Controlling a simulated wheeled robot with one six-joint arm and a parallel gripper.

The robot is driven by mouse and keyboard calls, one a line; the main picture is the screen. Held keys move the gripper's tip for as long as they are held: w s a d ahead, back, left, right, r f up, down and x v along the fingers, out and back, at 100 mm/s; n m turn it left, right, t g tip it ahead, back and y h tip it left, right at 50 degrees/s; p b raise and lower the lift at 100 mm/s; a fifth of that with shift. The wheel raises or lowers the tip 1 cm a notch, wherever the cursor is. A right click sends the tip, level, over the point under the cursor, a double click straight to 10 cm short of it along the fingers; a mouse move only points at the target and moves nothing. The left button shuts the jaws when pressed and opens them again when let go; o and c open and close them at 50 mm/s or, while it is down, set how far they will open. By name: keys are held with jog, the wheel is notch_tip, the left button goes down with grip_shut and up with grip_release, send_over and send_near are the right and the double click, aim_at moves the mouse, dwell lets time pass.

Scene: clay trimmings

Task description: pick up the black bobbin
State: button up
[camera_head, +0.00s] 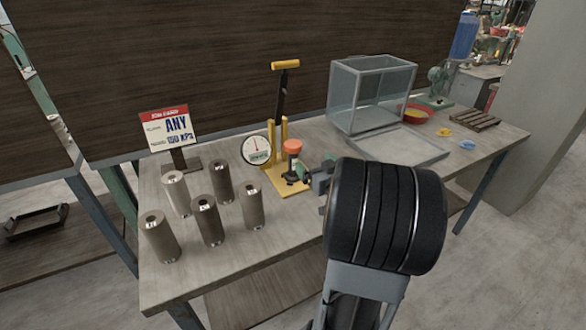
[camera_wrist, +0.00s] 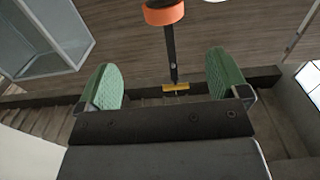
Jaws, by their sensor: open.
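I cannot make out a black bobbin in either view. Several grey-brown cylinders (camera_head: 207,220) with dark top holes and small white labels stand upright on the left of the bench. My gripper (camera_head: 323,176) is partly hidden behind my large black ringed wrist, which also covers part of the bench. In the wrist view my gripper (camera_wrist: 166,84) has two green pads set wide apart. Nothing is held between them.
On the bench (camera_head: 240,255), a yellow-handled lever press (camera_head: 281,110) with an orange cup (camera_head: 292,147) stands near my gripper. A gauge (camera_head: 256,150) and sign (camera_head: 170,128) are left of it. A clear box (camera_head: 368,95), yellow bowl (camera_head: 416,114) and wooden rack (camera_head: 475,120) are right.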

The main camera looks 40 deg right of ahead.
send_near(293, 143)
jog(key=w, duration=0.3)
jog(key=w+d, duration=0.1)
jog(key=shift+w+d+f, duration=0.15)
jog(key=shift+w+f, duration=0.15)
jog(key=shift+w, duration=0.05)
jog(key=shift+w+d+p, duration=0.15)
jog(key=shift+w+p, duration=0.3)
jog(key=shift+w, duration=2.15)
jog(key=c, duration=1.3)
jog(key=shift+c, duration=1.2)
jog(key=shift+r, duration=0.2)
